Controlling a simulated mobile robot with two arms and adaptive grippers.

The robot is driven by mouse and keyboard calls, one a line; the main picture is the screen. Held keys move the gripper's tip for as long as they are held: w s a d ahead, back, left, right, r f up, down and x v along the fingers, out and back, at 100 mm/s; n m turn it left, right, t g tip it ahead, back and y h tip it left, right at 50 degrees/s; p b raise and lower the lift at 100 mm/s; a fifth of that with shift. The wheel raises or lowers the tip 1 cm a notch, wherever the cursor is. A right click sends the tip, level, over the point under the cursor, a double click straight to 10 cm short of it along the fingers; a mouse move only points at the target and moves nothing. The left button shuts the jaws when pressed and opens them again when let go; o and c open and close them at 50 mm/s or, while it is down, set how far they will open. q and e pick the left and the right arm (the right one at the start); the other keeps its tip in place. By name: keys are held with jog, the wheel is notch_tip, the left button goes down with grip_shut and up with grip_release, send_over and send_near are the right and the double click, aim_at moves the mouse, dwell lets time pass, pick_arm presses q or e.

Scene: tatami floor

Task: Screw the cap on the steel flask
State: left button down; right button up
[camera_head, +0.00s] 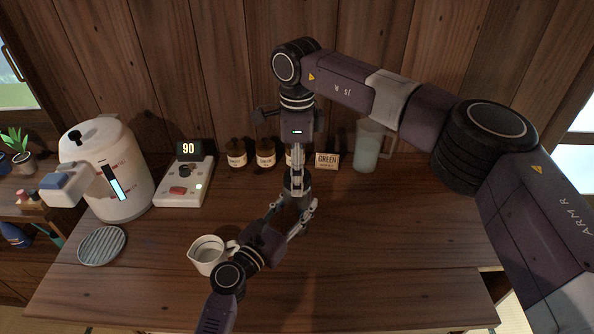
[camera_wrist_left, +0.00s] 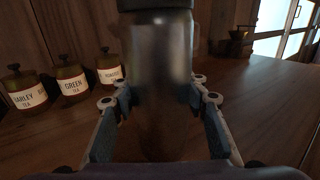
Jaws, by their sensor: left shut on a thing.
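The steel flask (camera_wrist_left: 158,85) is a dark, glossy cylinder standing upright in the left wrist view, with a darker band (camera_wrist_left: 155,4) at its top edge. In the head view the flask (camera_head: 296,186) is small and partly covered by the grippers. My left gripper (camera_head: 303,212) is shut around the flask's body; its fingers show on both sides in the left wrist view (camera_wrist_left: 158,98). My right gripper (camera_head: 297,174) points straight down over the flask's top. Its fingers are seen edge-on, so their opening is unclear. The cap cannot be made out separately there.
A white pitcher (camera_head: 207,255) is near my left arm. A water boiler (camera_head: 107,170), a scale-like device (camera_head: 184,181) and a round grate (camera_head: 102,246) stand left. The table's right front is clear.

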jog(key=c, duration=0.9)
jog(key=m, duration=0.3)
jog(key=shift+m, duration=0.3)
jog(key=shift+c, duration=0.2)
jog(key=m, duration=0.4)
jog(key=shift+m, duration=0.3)
jog(key=o, duration=1.3)
jog(key=shift+r, duration=2.25)
jog(key=shift+c, duration=0.4)
